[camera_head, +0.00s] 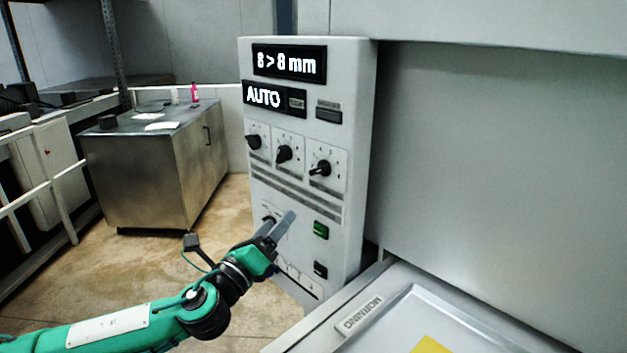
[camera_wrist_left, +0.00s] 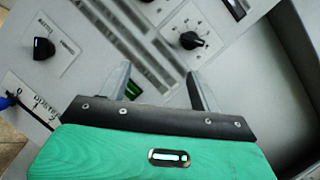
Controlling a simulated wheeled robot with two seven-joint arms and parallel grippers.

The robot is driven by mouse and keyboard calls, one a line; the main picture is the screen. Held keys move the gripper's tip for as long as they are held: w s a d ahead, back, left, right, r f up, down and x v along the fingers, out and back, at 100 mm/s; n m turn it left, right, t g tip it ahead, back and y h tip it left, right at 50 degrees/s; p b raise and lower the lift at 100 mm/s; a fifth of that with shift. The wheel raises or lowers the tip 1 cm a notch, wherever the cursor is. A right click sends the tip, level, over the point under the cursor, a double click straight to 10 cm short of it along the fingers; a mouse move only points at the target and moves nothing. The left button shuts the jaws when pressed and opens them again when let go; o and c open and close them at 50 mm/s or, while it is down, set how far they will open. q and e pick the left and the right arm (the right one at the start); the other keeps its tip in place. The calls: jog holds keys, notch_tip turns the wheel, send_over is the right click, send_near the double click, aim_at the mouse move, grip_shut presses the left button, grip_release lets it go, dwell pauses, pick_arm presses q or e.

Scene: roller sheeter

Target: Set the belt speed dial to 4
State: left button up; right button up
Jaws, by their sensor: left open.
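The white control panel (camera_head: 350,110) carries a row of three black dials: a left dial (camera_head: 255,141), a middle dial (camera_head: 285,154) and a right dial (camera_head: 321,168). Their labels are too small to read, so I cannot tell which is belt speed. Another black knob (camera_head: 268,220) sits lower, partly behind my left gripper (camera_head: 284,228). This gripper is open and empty, in front of the lower panel. In the left wrist view, its fingers (camera_wrist_left: 158,80) point toward the panel, with a numbered dial (camera_wrist_left: 192,40) beyond the right fingertip. My right gripper is out of view.
A display (camera_head: 289,62) reads "8 > 8 mm", with "AUTO" (camera_head: 263,97) below. A green button (camera_head: 321,230) and black switch (camera_head: 320,270) are on the lower panel. A tray (camera_head: 400,304) juts out at right. A metal cabinet (camera_head: 140,175) stands behind at left.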

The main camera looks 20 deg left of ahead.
pick_arm(q)
jog(key=s+d+r+m+h, duration=0.1)
jog(key=s+r+m, duration=0.1)
jog(key=s+r, duration=0.1)
jog(key=p, duration=0.3)
send_near(315, 171)
jog(key=w, duration=0.1)
jog(key=p+x, duration=0.1)
jog(key=x, duration=0.6)
jog(key=shift+w+d+r+p, duration=0.15)
jog(key=shift+w+r+p, duration=0.1)
jog(key=shift+r+p, duration=0.1)
jog(key=shift+w+d, duration=0.1)
jog(key=shift+w, duration=0.25)
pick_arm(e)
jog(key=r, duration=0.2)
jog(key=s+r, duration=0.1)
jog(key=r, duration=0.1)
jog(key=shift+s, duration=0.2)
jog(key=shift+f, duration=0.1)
pick_arm(q)
jog(key=c, duration=1)
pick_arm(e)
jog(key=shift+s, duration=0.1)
